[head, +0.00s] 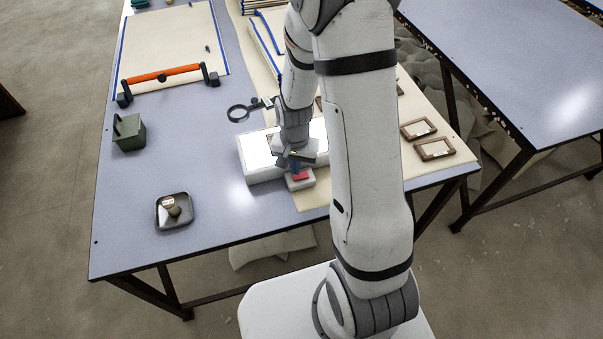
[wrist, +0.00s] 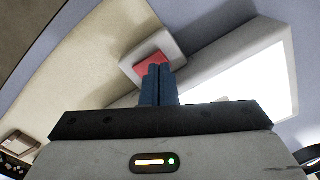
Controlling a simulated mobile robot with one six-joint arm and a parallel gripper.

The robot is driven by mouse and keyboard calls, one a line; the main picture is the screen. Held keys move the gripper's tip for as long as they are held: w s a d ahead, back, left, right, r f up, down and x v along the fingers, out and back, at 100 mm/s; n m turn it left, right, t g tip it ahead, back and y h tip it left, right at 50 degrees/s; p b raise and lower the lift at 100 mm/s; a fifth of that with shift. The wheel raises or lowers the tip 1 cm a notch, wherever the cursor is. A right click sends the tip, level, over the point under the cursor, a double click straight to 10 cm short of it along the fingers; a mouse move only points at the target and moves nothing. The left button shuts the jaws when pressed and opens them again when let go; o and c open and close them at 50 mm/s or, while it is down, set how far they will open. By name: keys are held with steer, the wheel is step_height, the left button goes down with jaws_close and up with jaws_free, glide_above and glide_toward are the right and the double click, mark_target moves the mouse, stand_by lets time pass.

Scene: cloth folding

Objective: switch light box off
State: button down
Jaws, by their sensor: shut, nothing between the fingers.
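The light box (head: 260,158) is a white box on the table with a bright, lit top panel. Its glowing panel also shows in the wrist view (wrist: 250,85). A small pale switch block with a red button (head: 300,175) sits at its near side. In the wrist view the red button (wrist: 153,72) lies right at my fingertips. My gripper (head: 296,165) points down over the block, its blue fingers (wrist: 158,70) shut together with nothing between them. The fingertips hide part of the button, and I cannot tell whether they touch it. My arm hides part of the light box.
A magnifier (head: 238,113) lies behind the light box. A green box (head: 128,133) and a dark tray (head: 174,211) stand to the left. Small wooden frames (head: 434,149) lie on the right.

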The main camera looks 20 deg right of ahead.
steer(key=shift+f+b, duration=0.7)
steer(key=shift+f, duration=0.15)
stand_by(0.3)
steer(key=shift+r+p, duration=2.5)
steer(key=shift+r, duration=1)
steer(key=s+r+n+t, duration=0.1)
steer(key=s+r+n, duration=0.2)
steer(key=s+r, duration=0.4)
steer(key=s+r+n+t, duration=0.1)
steer(key=s+r+n, duration=0.2)
steer(key=s+r, duration=0.4)
step_height(320, 180, up, 8)
steer(key=shift+d+r+t, duration=0.15)
steer(key=shift+d+t, duration=0.05)
steer(key=shift+t, duration=0.2)
